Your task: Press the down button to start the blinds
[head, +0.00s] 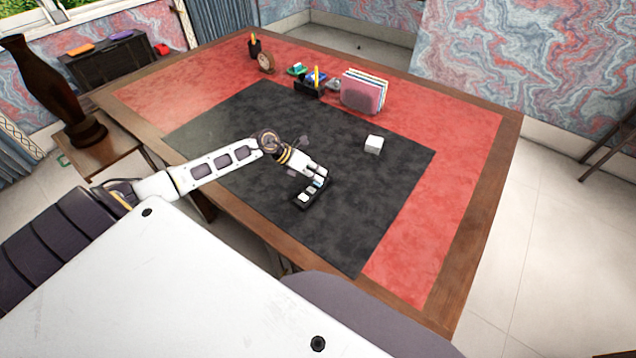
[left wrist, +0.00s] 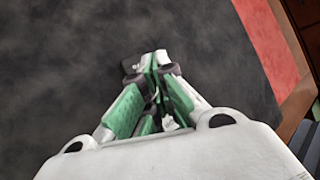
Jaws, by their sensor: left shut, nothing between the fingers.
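A small dark button panel (head: 311,194) with several light buttons lies on the dark mat, near the middle of the desk. My left gripper (head: 319,180) is shut and empty, with its tips at the far end of the panel. I cannot tell from the head view whether the tips touch a button. In the left wrist view, the green-padded fingers (left wrist: 158,85) are closed together and hide most of the panel. Only a dark corner of the panel (left wrist: 131,76) shows beside the fingertips. My right gripper is in neither view.
A white cube (head: 374,144) sits on the dark mat (head: 390,190) to the right. A file holder (head: 360,97), a pen box (head: 309,89), a clock (head: 266,62) and a pen cup (head: 255,50) stand along the back. The front right of the desk is clear.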

